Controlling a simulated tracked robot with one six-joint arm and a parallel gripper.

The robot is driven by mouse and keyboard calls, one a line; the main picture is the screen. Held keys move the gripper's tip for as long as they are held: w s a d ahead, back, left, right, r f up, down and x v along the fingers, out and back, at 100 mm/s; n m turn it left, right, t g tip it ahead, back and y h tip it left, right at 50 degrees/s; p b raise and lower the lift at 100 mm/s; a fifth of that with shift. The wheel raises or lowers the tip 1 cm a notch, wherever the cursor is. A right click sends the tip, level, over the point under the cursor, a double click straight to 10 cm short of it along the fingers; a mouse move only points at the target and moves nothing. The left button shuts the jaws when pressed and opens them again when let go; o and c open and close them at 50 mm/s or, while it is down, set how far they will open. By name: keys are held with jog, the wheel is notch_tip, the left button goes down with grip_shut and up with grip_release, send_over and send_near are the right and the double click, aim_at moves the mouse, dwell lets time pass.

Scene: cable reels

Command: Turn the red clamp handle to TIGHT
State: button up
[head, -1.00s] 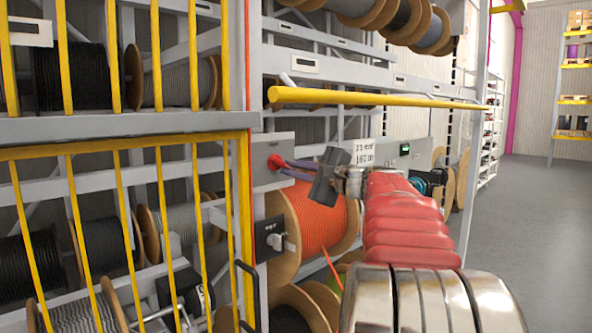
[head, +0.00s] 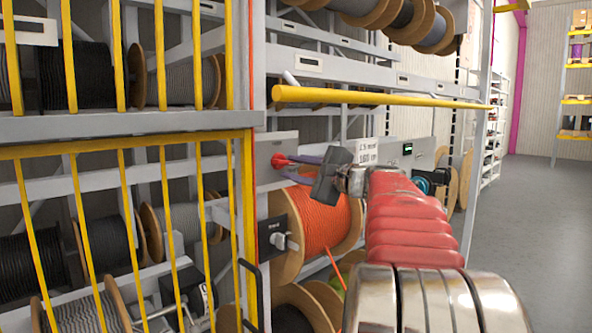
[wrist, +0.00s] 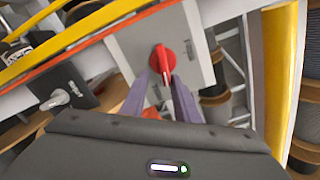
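The red clamp handle (head: 281,160) sits on a grey plate (head: 265,150) fixed to the rack, above the orange reel. In the wrist view the red handle (wrist: 162,58) shows as a rounded hub with a narrow lever pointing toward me. My gripper (wrist: 162,82) has two purple fingers, open, with their tips on either side of the lever. I cannot tell whether either finger touches it. My gripper also shows in the head view (head: 295,164), reaching left to the handle. I can read no TIGHT mark on the plate.
A yellow bar (head: 380,97) runs above my arm. The orange cable reel (head: 322,220) is below the gripper. A dark switch box (head: 283,240) is at its left. A yellow-barred guard (head: 120,150) stands at left. Open floor (head: 540,220) lies at right.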

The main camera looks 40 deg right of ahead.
jog(key=s, duration=1.3)
jog(key=shift+s+d, duration=0.15)
jog(key=shift+s, duration=0.2)
